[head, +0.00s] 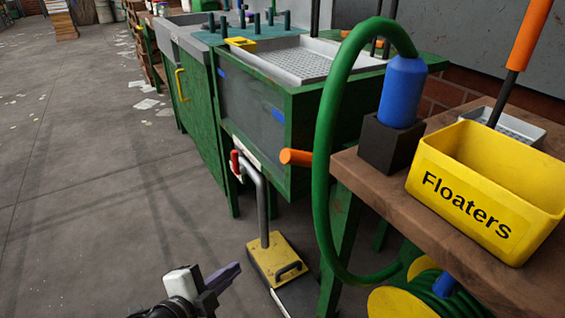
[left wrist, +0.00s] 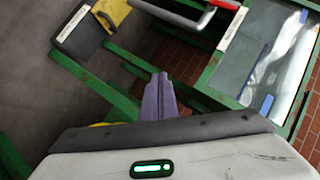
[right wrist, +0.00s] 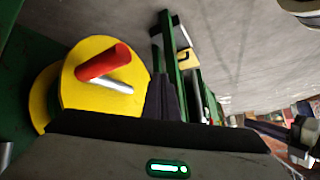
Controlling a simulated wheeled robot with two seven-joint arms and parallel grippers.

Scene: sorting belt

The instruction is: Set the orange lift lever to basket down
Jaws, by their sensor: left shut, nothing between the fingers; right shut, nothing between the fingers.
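An orange handle (head: 296,157) sticks out leftward by the front corner of the green-framed sink bench, level or nearly so; its inner end is hidden behind the green hose. Another orange grip (head: 529,35) on a black rod rises at the right edge. I cannot tell for sure which is the lift lever. My left gripper (head: 228,275) is low over the floor, shut and empty, well apart from both; its fingers show in the left wrist view (left wrist: 160,97). My right gripper (right wrist: 164,97) is shut and empty beside a yellow reel, outside the head view.
The green hose (head: 325,130) arches in front of the bench. A red-handled grey pipe (head: 261,205) stands on a yellow base (head: 275,262). The yellow Floaters bin (head: 475,200) sits on a wooden table (head: 375,200). The yellow reel (right wrist: 75,95) has a red crank handle (right wrist: 103,62). Floor at left is open.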

